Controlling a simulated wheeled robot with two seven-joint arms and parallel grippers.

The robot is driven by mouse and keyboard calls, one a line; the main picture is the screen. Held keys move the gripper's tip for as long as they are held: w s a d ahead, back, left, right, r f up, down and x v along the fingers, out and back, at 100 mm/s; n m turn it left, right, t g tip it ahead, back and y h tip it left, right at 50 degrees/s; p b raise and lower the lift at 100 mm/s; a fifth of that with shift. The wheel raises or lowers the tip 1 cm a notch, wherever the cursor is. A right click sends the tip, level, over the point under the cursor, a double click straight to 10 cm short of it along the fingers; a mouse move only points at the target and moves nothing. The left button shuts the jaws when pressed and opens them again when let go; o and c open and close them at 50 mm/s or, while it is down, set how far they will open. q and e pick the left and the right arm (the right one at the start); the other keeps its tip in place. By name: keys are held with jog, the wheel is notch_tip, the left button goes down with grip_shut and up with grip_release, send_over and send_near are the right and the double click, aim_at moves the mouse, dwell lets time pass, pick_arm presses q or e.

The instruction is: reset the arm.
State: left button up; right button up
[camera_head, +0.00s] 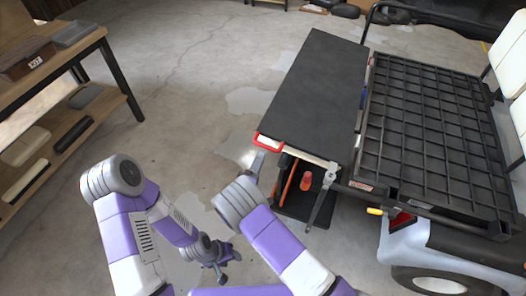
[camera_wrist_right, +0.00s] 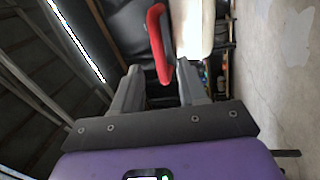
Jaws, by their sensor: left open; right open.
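My right gripper (camera_head: 257,162) is at the front left corner of a black-topped cart (camera_head: 318,85), just below a red handle (camera_head: 268,143). In the right wrist view my right gripper (camera_wrist_right: 157,78) is open, and the red handle (camera_wrist_right: 156,32) runs down between its fingertips. I cannot tell whether it touches a finger. My left gripper (camera_head: 218,264) is open and empty, low in the head view over the concrete floor, apart from the cart. My right arm hides part of the cart's front.
A vehicle with a black grid roof rack (camera_head: 430,135) stands right beside the cart. A wooden shelf bench (camera_head: 50,55) with boxes and trays is at the left. An orange-red item (camera_head: 306,181) sits under the cart top. The concrete floor (camera_head: 195,70) between bench and cart is clear.

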jog(key=v, duration=0.2)
jog(key=shift+s+a+f, duration=0.1)
jog(key=shift+s+a, duration=0.05)
jog(key=shift+s, duration=0.2)
jog(key=s+d+f+m+g+y+p, duration=0.2)
jog(key=s+d+f+m+g+y, duration=0.15)
jog(key=d+f+g, duration=0.2)
jog(key=s+d+f+m+g+y+p, duration=0.2)
jog(key=d+f+m+g+y, duration=0.15)
jog(key=f, duration=0.35)
jog(key=s+r+m+g+y+p, duration=0.1)
jog(key=s+m+g+y, duration=0.5)
jog(key=s, duration=1.4)
jog(key=r+g, duration=0.1)
jog(key=g, duration=0.1)
jog(key=shift+s+r+m+g+p, duration=0.3)
jog(key=shift+s+m+g, duration=0.05)
jog(key=shift+m+g, duration=0.05)
